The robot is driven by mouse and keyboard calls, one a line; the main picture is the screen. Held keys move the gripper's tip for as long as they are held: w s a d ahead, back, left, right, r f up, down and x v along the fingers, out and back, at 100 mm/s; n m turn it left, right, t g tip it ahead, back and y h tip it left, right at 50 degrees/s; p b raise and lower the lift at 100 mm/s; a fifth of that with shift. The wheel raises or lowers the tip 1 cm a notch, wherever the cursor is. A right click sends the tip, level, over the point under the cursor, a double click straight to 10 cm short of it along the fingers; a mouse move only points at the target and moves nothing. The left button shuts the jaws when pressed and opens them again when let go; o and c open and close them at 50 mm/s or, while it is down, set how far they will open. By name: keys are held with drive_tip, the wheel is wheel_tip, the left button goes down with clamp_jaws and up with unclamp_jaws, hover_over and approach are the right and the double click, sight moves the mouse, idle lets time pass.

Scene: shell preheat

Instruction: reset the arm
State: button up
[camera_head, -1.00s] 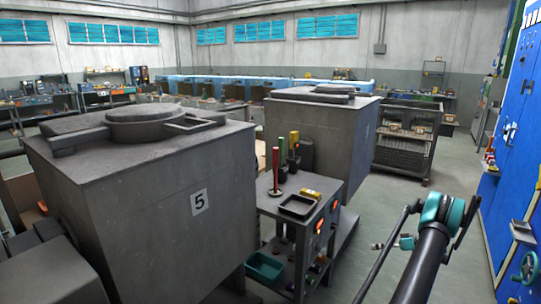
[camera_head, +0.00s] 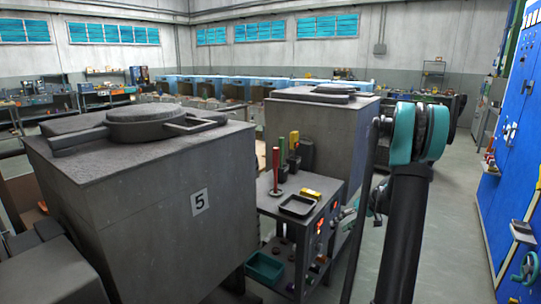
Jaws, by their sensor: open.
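My arm stands on the right side of the head view, with a thick dark link rising to a teal and black joint.
A large grey furnace (camera_head: 140,215) marked 5 fills the left, with a second grey furnace (camera_head: 325,135) behind the cart. The cart carries a black tray (camera_head: 298,206) and a teal bin (camera_head: 265,268). A blue cabinet (camera_head: 510,150) stands right. Floor (camera_head: 455,230) before it is clear.

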drive_tip(key=s+a+r+m+h, duration=0.1)
drive_tip(key=s+a+h, duration=0.15)
drive_tip(key=s, duration=0.45)
drive_tip(key=s+a+r+h, duration=0.1)
drive_tip(key=s+a+r, duration=0.1)
drive_tip(key=s+a, duration=0.35)
drive_tip(key=s+a+r+m+h, duration=0.1)
drive_tip(key=s+a+h, duration=0.1)
drive_tip(key=s, duration=0.7)
drive_tip(key=s+f+t+h, duration=0.1)
drive_tip(key=s+f+h, duration=0.1)
drive_tip(key=s, duration=0.8)
drive_tip(key=shift+f+t, duration=0.3)
drive_tip(key=shift+t, duration=0.1)
drive_tip(key=shift+a, duration=0.1)
